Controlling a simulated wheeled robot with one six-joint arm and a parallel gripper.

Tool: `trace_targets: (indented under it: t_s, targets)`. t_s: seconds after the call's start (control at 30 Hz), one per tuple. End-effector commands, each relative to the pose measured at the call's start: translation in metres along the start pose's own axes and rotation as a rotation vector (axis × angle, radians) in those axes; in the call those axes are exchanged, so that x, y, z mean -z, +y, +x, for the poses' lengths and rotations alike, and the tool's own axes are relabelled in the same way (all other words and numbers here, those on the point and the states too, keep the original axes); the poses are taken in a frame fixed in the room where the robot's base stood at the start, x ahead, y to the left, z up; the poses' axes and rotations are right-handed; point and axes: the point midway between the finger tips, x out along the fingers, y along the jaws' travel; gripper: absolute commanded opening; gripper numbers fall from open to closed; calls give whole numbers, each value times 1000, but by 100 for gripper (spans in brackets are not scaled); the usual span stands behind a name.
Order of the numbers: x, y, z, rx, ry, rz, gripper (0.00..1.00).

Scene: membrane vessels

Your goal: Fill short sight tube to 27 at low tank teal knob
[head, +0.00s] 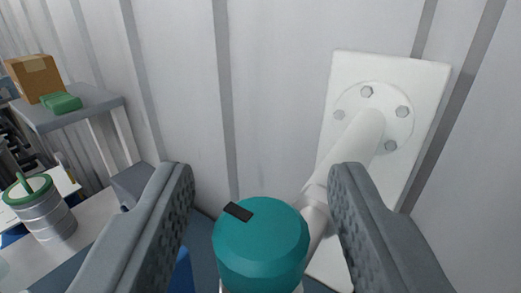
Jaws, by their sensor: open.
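The teal knob (262,245) is a faceted cap with a black mark (238,212) on its top, toward the upper left of the cap. It sits at the lower middle of the head view. A white pipe (345,165) runs from beside it up to a bolted round flange on the wall. My gripper (262,190) is open, with one grey padded finger on each side of the knob. Gaps show between the fingers and the knob, and I see no contact. The sight tube, its scale and the tank are not clearly in view.
A white plate with the bolted flange (400,85) is on the ribbed grey wall (280,80) at right. At left, a grey table (95,98) holds a cardboard box (35,78) and a green item (61,103). A metal canister with a green rim (42,212) stands lower left.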

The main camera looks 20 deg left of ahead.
Motion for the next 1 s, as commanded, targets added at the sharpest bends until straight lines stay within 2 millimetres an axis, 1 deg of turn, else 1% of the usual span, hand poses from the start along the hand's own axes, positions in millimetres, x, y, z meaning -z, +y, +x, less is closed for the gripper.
trace_targets:
  t_s: [0.1,0.37,0.4,0.47,0.5,0.57,0.6,0.83,1.0]
  targets:
    - [0,0,5,0,0,0,47]
    - [0,0,5,-1,0,0,47]
    - [0,0,5,-1,0,0,39]
    - [0,0,5,-1,0,0,27]
    - [0,0,5,-1,0,0,20]
    - [0,0,5,-1,0,0,8]
    - [0,0,5,-1,0,0,4]
    - [-1,1,5,16,-1,0,4]
    - [-1,2,5,76,-1,0,4]
